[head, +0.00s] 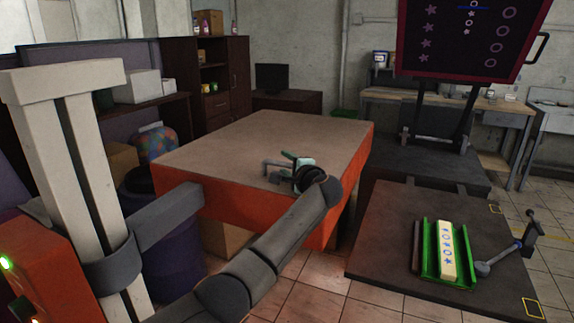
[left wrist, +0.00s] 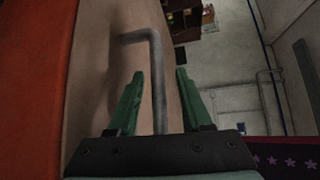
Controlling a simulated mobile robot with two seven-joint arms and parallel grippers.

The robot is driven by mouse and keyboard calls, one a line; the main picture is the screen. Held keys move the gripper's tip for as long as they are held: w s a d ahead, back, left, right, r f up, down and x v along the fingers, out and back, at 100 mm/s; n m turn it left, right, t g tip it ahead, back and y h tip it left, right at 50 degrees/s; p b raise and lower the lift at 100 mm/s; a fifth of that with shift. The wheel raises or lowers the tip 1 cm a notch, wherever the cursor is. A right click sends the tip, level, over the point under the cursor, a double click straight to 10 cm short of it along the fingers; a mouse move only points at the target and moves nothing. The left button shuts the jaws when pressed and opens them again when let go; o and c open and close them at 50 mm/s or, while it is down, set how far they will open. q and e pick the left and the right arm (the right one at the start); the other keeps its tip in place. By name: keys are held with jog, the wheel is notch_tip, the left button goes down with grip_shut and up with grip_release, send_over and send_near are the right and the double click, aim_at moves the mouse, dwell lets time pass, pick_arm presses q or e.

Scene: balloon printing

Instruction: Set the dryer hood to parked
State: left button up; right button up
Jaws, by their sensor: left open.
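The dryer hood (head: 245,145) appears to be the large orange box with a brown top. A grey bracket joins it to the white column (head: 60,100) at the left. A grey bent rod, seemingly its handle (head: 268,163), stands at the top near the front right; it also shows in the left wrist view (left wrist: 160,60). My left gripper (head: 292,164) is open over the hood's front right edge. In the left wrist view, the rod runs between the green fingers (left wrist: 160,76), with gaps visible; contact is unclear. My right gripper is out of view.
A dark platform (head: 390,235) at the right bears a green tray (head: 428,262) with a star-printed pale block (head: 447,250) and a grey lever (head: 500,258). A dark printed panel (head: 470,40) stands behind. Tiled floor (head: 310,285) is clear below.

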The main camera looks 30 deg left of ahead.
pick_arm(q)
jog(key=shift+d, duration=0.1)
jog(key=v, duration=1.2)
jog(key=shift+s+d+b, duration=0.15)
jog(key=shift+s+b, duration=0.05)
jog(key=shift+b, duration=0.2)
